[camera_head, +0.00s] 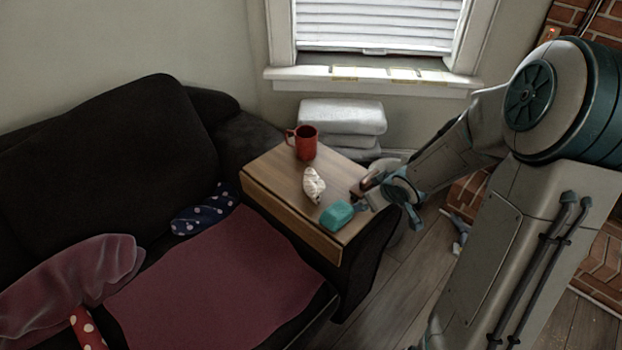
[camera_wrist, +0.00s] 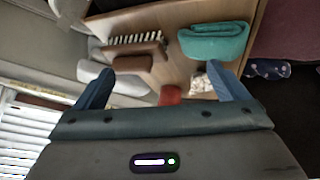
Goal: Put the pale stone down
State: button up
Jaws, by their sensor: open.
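The pale stone (camera_head: 313,184) is a small, whitish, uneven lump. It lies on the wooden tray table (camera_head: 271,172) on the sofa arm, between the red mug (camera_head: 306,142) and a folded teal cloth (camera_head: 337,215). My gripper (camera_head: 385,200) is at the table's right edge, right of the stone and apart from it. In the wrist view my gripper (camera_wrist: 160,72) has its two blue fingers spread wide, with nothing held between them. There the stone (camera_wrist: 199,83) shows partly, next to the right finger, which hides some of it.
A brown brush (camera_wrist: 135,48) with pale bristles is at the table's right edge, close to my gripper. Folded grey-white cushions or blankets (camera_head: 342,117) are stacked behind the table. The dark sofa (camera_head: 110,130) is left. Bare table surface lies left of the stone.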

aim_at(320, 186)
jog(key=w+a+y, duration=0.1)
jog(key=y, duration=0.1)
jog(key=a+n+t+y, duration=0.1)
jog(key=a, duration=0.1)
jog(key=w+a+f+y, duration=0.1)
jog(key=a+y, duration=0.1)
jog(key=shift+w+n+y, duration=0.3)
jog(key=shift+w+n, duration=0.05)
jog(key=shift+n, duration=0.05)
jog(key=shift+w+a+r+t+y, duration=0.1)
jog(key=shift+a+r+t+y, duration=0.15)
jog(key=shift+a+y, duration=0.35)
jog(key=b+x, duration=0.2)
jog(key=x, duration=0.6)
jog(key=shift+w+a+f, duration=0.1)
jog(key=shift+w+a, duration=0.05)
jog(key=shift+b+x, duration=0.9)
jog(key=shift+x, duration=1.75)
jog(key=shift+s+f, duration=0.1)
jog(key=shift+s, duration=0.15)
jog(key=c, duration=1.9)
jog(key=shift+o, duration=0.2)
